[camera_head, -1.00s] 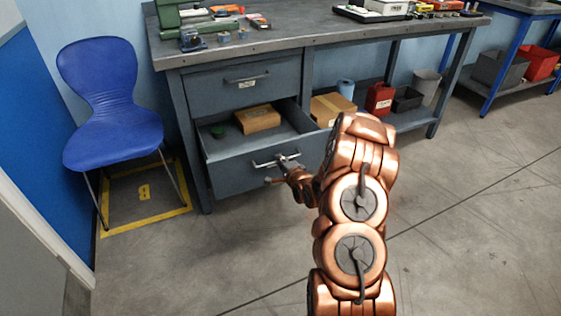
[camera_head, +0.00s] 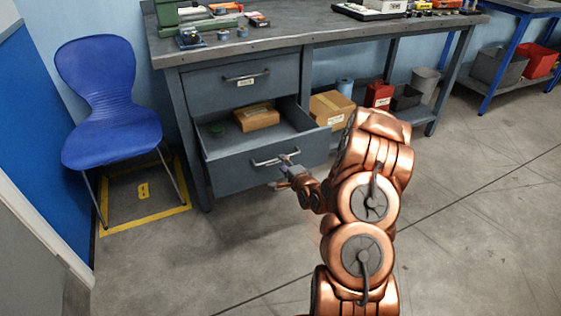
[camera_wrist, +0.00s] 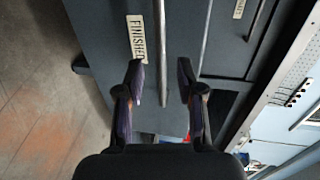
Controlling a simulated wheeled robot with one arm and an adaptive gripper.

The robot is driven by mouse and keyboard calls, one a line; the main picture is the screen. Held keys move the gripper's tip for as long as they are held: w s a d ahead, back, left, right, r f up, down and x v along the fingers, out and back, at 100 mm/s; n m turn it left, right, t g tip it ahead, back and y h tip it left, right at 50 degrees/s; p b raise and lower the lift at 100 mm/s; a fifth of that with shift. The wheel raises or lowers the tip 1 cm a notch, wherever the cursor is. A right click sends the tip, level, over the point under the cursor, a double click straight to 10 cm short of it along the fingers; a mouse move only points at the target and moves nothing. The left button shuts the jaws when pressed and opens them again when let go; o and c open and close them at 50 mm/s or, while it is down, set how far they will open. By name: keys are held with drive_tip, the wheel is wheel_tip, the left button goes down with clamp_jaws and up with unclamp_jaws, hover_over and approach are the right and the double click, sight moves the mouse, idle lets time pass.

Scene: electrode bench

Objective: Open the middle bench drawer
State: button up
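The open drawer (camera_head: 235,177) is pulled out below the shut top drawer (camera_head: 215,87). My gripper (camera_head: 284,170) is at the right part of the handle. In the wrist view its fingers (camera_wrist: 160,82) are spread apart, with the bar running between their lines and a gap on each side.
A blue chair (camera_head: 108,110) stands left of the bench. The bench top (camera_head: 300,36) carries tools and small parts. A cardboard box (camera_head: 328,108) and a red container (camera_head: 379,95) sit on the lower shelf. The floor in front is clear.

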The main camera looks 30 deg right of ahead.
drive_tip(key=shift+v, duration=1.6)
drive_tip(key=s+a+r+n+g+p, duration=0.3)
drive_tip(key=a+r+n+p, duration=0.15)
drive_tip(key=r, duration=0.25)
drive_tip(key=s+a+r+n+g+y+p, duration=0.1)
drive_tip(key=s+a+r+n+g+p, duration=0.3)
drive_tip(key=r, duration=0.3)
drive_tip(key=s+a+r+n+g+p, duration=0.25)
drive_tip(key=a+r+p, duration=0.2)
drive_tip(key=r, duration=0.25)
drive_tip(key=s+a+r+n+g+p, duration=0.2)
drive_tip(key=s+a+r+n+p, duration=0.1)
drive_tip(key=s+r, duration=0.5)
drive_tip(key=s+a+r+n+g+p, duration=0.2)
drive_tip(key=s+a+r+p, duration=0.3)
drive_tip(key=s+r, duration=0.3)
drive_tip(key=s+a+r+n+g+y+p, duration=0.1)
drive_tip(key=s+a+r+n+g+p, duration=0.2)
drive_tip(key=s, duration=1.2)
wheel_tip(320, 180, up, 5)
drive_tip(key=shift+a+f+n+g+p, duration=0.1)
drive_tip(key=shift+a+n+g+p, duration=0.25)
drive_tip(key=shift+a+p, duration=0.75)
